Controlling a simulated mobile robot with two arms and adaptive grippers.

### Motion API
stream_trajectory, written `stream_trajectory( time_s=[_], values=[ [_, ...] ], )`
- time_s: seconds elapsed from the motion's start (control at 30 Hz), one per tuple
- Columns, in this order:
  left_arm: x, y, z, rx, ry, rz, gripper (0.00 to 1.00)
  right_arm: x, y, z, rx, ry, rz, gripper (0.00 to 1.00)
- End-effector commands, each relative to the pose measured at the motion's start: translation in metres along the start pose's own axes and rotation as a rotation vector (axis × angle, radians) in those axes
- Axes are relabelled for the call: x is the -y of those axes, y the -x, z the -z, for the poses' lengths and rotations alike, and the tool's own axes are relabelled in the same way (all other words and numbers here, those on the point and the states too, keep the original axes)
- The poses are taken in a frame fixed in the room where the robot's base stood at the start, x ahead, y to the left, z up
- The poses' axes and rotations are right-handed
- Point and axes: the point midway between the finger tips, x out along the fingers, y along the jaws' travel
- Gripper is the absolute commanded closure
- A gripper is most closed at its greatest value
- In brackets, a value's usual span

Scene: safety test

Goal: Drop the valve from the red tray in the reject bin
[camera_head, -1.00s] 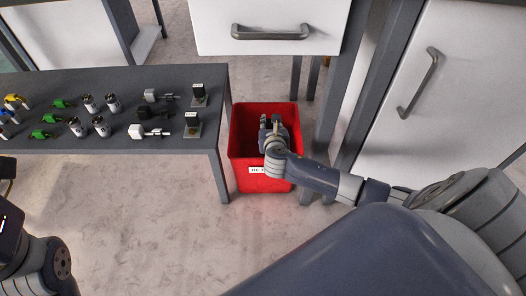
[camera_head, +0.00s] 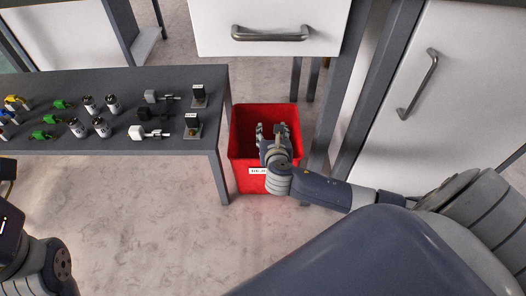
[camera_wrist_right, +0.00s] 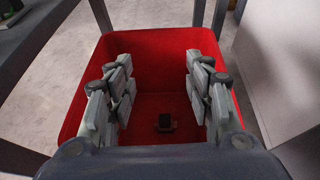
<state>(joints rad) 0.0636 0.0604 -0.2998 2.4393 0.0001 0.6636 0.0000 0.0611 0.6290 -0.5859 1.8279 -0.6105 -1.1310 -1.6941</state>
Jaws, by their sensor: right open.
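The red reject bin (camera_head: 244,179) stands on the floor to the right of the grey table, with a white label on its front. In the right wrist view, the bin's red wall (camera_wrist_right: 150,44) surrounds a small dark object with a brownish body (camera_wrist_right: 165,123). This object, which looks like the valve, lies on the bin's floor, apart from my fingers. My right gripper (camera_head: 271,129) is over the bin opening; the right wrist view shows its fingers (camera_wrist_right: 158,88) wide apart and empty. Part of my left arm shows at the lower left, but its fingertips do not. No red tray is visible.
The grey table (camera_head: 130,82) holds several green-handled parts, silver cylinders and labelled blocks (camera_head: 192,126). A white drawer unit (camera_head: 270,15) is behind the bin, and a white cabinet (camera_head: 430,120) stands to the right. Open floor lies in front of the table.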

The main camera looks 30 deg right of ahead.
Motion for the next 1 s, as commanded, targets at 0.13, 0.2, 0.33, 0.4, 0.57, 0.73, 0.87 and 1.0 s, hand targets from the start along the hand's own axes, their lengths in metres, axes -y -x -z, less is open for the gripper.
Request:
stream_trajectory(
  time_s=[0.13,0.2,0.33,0.4,0.57,0.73,0.87,1.0],
  values=[
    [0.000,0.000,0.000,0.000,0.000,0.000,0.60,0.000,0.029,0.000,0.000,0.001,-0.002,0.52],
    [0.000,0.000,0.000,0.000,0.000,0.000,0.60,0.000,0.039,0.000,0.000,0.001,-0.002,0.52],
    [0.000,0.000,0.000,0.000,0.000,0.000,0.60,0.000,0.052,0.000,0.001,0.001,-0.001,0.52],
    [0.000,0.000,0.000,0.000,0.000,0.000,0.60,0.000,0.056,0.000,0.001,0.001,0.001,0.52],
    [0.000,0.000,0.000,0.000,0.000,-0.001,0.60,0.000,0.058,0.000,0.001,0.001,0.002,0.52],
    [0.000,0.000,0.000,0.000,0.000,-0.001,0.60,0.000,0.058,0.000,0.001,0.001,0.001,0.52],
    [0.000,0.000,0.000,0.000,0.000,-0.001,0.60,0.000,0.058,0.000,0.001,0.001,0.001,0.52],
    [0.000,0.000,-0.001,0.004,0.001,0.001,0.60,-0.011,0.062,0.000,-0.010,-0.044,-0.041,0.52]
  ],
)
